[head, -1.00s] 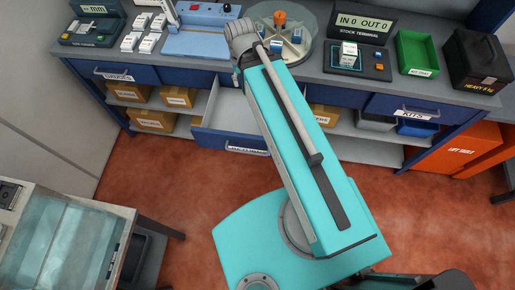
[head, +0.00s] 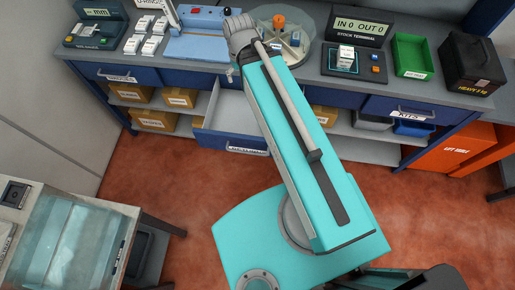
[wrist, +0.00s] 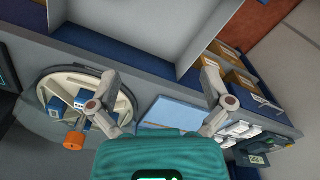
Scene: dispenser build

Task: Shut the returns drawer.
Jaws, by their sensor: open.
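The returns drawer (head: 215,140) is open, pulled out from under the counter below the carousel. Its front is blue, with a white label, and its grey inside shows; my arm covers its right part in the head view. In the wrist view the open drawer (wrist: 135,32) fills the upper middle, its grey floor bare where it shows. My gripper (wrist: 160,72) is open and empty, its two fingers spread at either side over the counter edge beside the drawer. In the head view my wrist hides most of the gripper, and I cannot tell whether it touches anything.
A round carousel (head: 262,17) with blue and orange items stands on the counter near my wrist. A blue board (head: 190,42) and white boxes (head: 152,45) are to its left. A stock terminal (head: 355,62) is to its right. The red floor before the drawer is clear left of my arm.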

